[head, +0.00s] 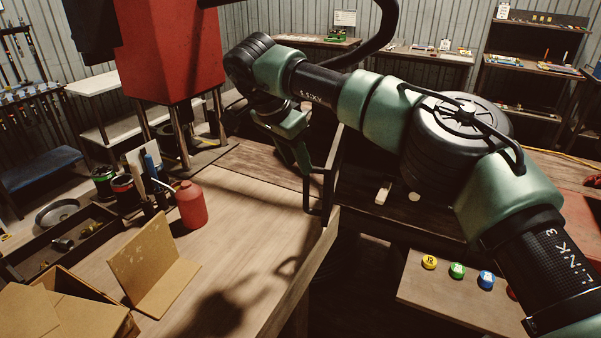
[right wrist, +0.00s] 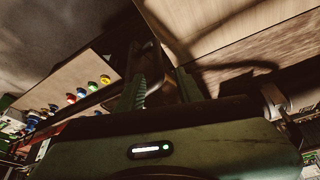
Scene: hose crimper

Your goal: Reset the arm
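My right arm (head: 378,108) comes in from the right, green and black, and reaches across to the workbench. My right gripper (head: 318,208) hangs at the bench's right edge, with its fingers pointing down. In the right wrist view the two fingers of my right gripper (right wrist: 160,88) stand apart, with a ridged pad showing on one and nothing held between them. My left gripper is not in the head view.
The wooden workbench (head: 225,262) holds a red bottle (head: 191,205), open cardboard (head: 155,262) and a parts tray (head: 75,240). A red machine (head: 170,50) on metal posts stands behind. A lower table (head: 460,300) with coloured buttons (head: 457,270) lies right.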

